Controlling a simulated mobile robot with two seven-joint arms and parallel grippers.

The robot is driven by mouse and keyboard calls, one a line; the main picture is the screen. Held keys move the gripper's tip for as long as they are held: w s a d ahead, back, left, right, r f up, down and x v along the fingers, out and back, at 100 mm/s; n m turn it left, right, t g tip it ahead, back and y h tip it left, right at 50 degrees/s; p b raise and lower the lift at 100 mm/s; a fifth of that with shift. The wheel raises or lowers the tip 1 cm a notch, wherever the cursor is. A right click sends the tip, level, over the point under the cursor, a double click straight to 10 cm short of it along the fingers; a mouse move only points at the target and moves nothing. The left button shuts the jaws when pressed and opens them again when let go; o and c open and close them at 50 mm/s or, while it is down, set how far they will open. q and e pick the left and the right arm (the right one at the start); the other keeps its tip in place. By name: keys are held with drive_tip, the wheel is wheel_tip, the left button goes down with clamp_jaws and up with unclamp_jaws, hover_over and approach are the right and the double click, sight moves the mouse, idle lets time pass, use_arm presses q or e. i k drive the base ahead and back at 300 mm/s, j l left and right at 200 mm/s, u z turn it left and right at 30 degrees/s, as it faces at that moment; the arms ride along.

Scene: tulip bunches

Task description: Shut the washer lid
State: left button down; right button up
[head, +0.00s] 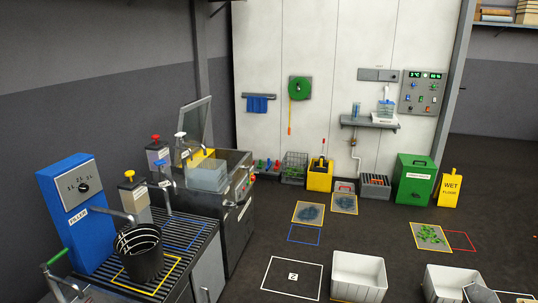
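The washer (235,215) is a dark steel unit at centre left, with small controls on its front. Its lid (195,122) is a grey framed panel standing raised, nearly upright, at the back left of the open top. A pale translucent box (208,175) sits in the opening.
Left of the washer stand a ribbed counter (205,235), a black bucket (139,252) and a blue filler (75,205). White crates (357,277) stand at the lower right. The floor (265,245) before the washer is mostly open, with marked outlines.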

sight(193, 104)
drive_tip(key=i, duration=1.1)
drive_tip(key=i+l+u, duration=0.1)
drive_tip(key=i, duration=1.05)
drive_tip(key=i+l, duration=0.15)
drive_tip(key=i, duration=0.95)
drive_tip(key=i+u, duration=0.35)
drive_tip(key=k+j, duration=0.05)
drive_tip(key=k, duration=0.05)
